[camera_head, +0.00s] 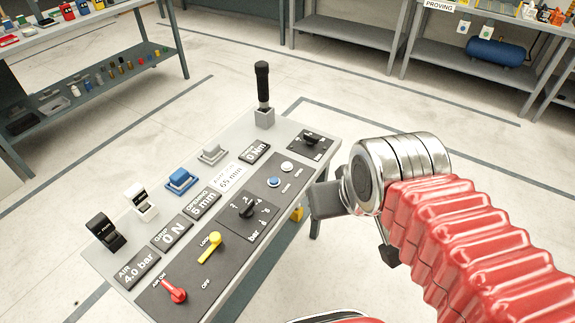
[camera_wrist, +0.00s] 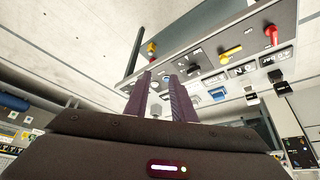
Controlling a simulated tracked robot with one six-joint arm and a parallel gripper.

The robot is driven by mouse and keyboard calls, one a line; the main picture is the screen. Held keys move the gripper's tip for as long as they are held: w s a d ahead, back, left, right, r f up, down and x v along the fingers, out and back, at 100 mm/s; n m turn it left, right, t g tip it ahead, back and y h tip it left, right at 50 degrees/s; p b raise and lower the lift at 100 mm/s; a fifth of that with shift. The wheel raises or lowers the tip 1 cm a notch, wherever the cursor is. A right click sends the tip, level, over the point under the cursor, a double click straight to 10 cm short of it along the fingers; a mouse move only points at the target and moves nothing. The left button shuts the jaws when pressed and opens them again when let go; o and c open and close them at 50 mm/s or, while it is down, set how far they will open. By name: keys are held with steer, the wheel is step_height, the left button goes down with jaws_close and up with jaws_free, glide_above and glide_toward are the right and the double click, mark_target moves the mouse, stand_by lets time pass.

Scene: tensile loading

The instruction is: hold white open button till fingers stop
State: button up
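A sloped control panel (camera_head: 230,235) stands before me. On its upper strip is a white switch block (camera_head: 143,203), between a black one (camera_head: 105,231) and a blue one (camera_head: 180,180). A small round white button (camera_head: 287,167) sits above a round blue button (camera_head: 273,182); their labels are too small to read. A display (camera_head: 201,203) reads opening 5 mm. In the wrist view the two dark purple fingers of my gripper (camera_wrist: 160,76) stand apart with nothing seen held. The white block also shows there (camera_wrist: 251,98), to the right of the fingers. I cannot see any contact.
An upright black-handled lever (camera_head: 263,85) rises at the panel's far end. A red lever (camera_head: 174,291), a yellow lever (camera_head: 211,249) and a black knob (camera_head: 247,207) stick up from the panel. Shelves (camera_head: 90,80) stand at the back left, with open floor between.

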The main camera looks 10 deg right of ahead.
jaws_close()
stand_by(1.4)
